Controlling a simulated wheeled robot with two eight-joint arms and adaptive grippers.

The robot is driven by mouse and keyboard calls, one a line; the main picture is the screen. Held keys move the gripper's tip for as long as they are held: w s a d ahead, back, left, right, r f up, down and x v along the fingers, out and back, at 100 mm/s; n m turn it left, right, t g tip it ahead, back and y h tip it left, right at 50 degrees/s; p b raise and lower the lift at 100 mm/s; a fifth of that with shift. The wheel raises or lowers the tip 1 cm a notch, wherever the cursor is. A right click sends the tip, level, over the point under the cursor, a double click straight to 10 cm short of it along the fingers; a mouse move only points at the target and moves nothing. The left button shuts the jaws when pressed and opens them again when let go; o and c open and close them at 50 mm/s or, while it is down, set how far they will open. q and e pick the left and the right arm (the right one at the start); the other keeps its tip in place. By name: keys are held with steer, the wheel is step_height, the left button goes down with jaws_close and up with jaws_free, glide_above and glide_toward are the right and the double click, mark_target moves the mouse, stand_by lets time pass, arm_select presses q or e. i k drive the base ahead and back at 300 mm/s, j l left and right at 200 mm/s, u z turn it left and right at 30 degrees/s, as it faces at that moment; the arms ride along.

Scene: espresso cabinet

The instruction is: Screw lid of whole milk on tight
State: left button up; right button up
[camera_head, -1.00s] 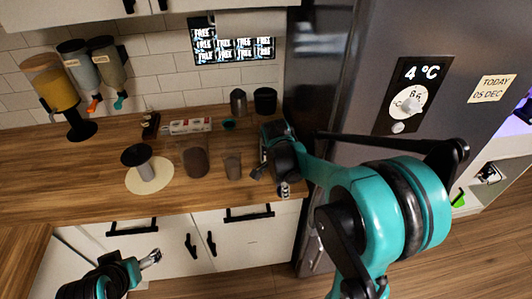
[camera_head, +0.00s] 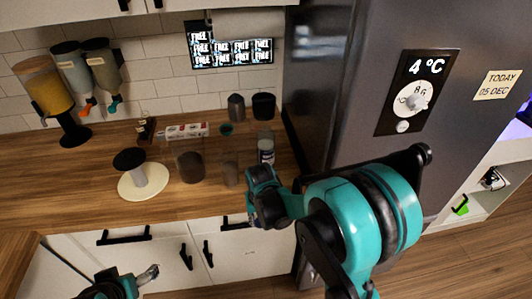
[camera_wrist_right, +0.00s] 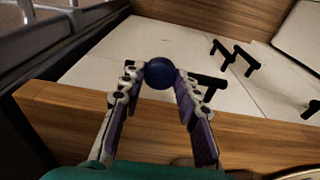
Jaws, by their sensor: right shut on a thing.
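A small bottle with a pale label (camera_head: 266,152) stands upright at the right end of the counter near the fridge. Its label is too small to read, and I cannot tell whether it is the whole milk. My right gripper (camera_wrist_right: 160,82) is shut on a round blue lid (camera_wrist_right: 159,73), held between its fingertips. In the head view the right gripper (camera_head: 253,216) is at the counter's front edge, apart from and in front of the bottle; the lid is hard to make out there. My left gripper (camera_head: 150,273) is low at the lower left, away from the counter things; its jaws are too small to judge.
A clear cup (camera_head: 230,172) and a brown-filled container (camera_head: 190,167) stand left of the bottle. Dark canisters (camera_head: 263,105) stand behind it. The fridge (camera_head: 345,80) closes off the right side. Cabinet handles (camera_wrist_right: 245,62) stick out below the counter.

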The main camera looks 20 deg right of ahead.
mark_target(265, 137)
steer(key=k+l+z, duration=0.1)
steer(key=z, duration=0.7)
steer(key=i+l+z, duration=0.1)
steer(key=l+z, duration=0.35)
steer(key=i+u, duration=0.1)
steer(key=u, duration=0.15)
